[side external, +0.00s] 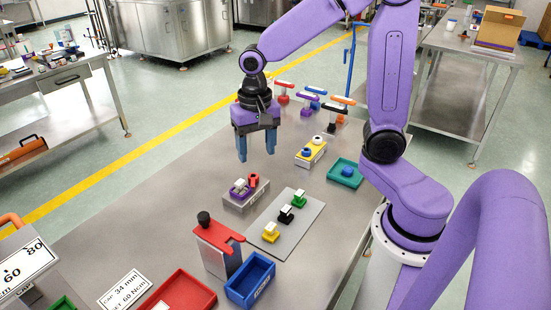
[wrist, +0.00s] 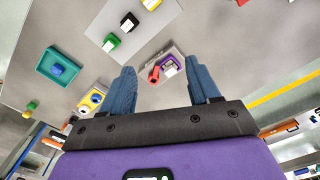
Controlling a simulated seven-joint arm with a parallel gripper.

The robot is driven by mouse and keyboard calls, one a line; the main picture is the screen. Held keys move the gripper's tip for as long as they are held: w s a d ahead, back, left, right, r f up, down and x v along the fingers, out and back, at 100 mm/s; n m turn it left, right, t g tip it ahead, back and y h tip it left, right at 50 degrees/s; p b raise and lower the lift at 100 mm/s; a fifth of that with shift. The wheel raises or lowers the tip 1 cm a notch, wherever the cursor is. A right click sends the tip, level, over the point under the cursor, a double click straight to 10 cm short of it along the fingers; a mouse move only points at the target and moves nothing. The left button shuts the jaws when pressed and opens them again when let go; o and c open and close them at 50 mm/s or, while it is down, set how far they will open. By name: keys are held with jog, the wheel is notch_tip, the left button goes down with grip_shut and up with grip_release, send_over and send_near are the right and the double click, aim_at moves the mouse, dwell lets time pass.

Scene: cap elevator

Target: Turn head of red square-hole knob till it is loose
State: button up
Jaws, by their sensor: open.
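A red knob (side external: 253,181) stands upright on a small grey block (side external: 238,203), beside a purple piece with a pale top (side external: 240,188). I cannot make out a square hole in its head. In the wrist view the red knob (wrist: 153,74) and the purple piece (wrist: 168,65) appear between my two blue fingers, beyond their tips. My gripper (side external: 257,157) is open and empty, with its fingers pointing down. It is above the table, apart from the red knob and behind it in the side view.
A grey plate (side external: 307,226) with yellow, black and green knobs lies to the right. A yellow block (side external: 303,160) and a teal tray (side external: 334,176) stand farther back. A red-topped stand (side external: 214,262), a blue bin (side external: 240,293) and a red tray (side external: 205,292) are in front.

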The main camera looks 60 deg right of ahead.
jog(key=s+a+n, duration=0.2)
jog(key=s+n, duration=0.4)
jog(key=shift+s+r, duration=0.25)
jog(key=shift+s, duration=0.05)
jog(key=shift+a, duration=0.1)
jog(key=m, duration=1.4)
send_over(252, 182)
jog(key=w+d, duration=0.2)
jog(key=d, duration=0.1)
notch_tip(252, 182, down, 3)
jog(key=f, duration=1.7)
jog(key=shift+s+a+f, duration=0.1)
jog(key=shift+s+f, duration=0.1)
jog(key=shift+f, duration=0.15)
jog(key=c, duration=1)
